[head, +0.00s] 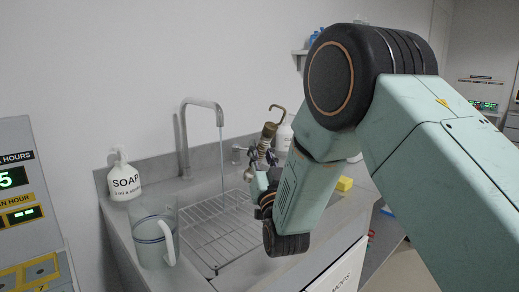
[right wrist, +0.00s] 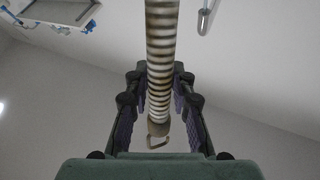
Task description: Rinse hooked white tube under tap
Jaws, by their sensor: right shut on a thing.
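The hooked white tube (head: 268,137) has a metal hook at its top and looks stained brown in the head view. In the right wrist view the tube (right wrist: 160,60) shows brown bands along its pale body, with a metal loop near my palm. My right gripper (head: 262,178) is shut on it; the fingers (right wrist: 158,110) stand on both sides of it. The tube is raised above the sink area, tilted slightly. The grey tap (head: 187,125) is at the left, with a thin water stream (head: 221,155) falling from its spout. In the picture the tube is right of the stream, apart from it.
A soap bottle (head: 123,182) and a clear jug (head: 150,240) stand left of the wire rack (head: 215,235). A yellow sponge (head: 344,184) lies on the right of the counter. A white bottle (head: 285,133) stands behind my gripper. A wall shelf (head: 299,58) is above.

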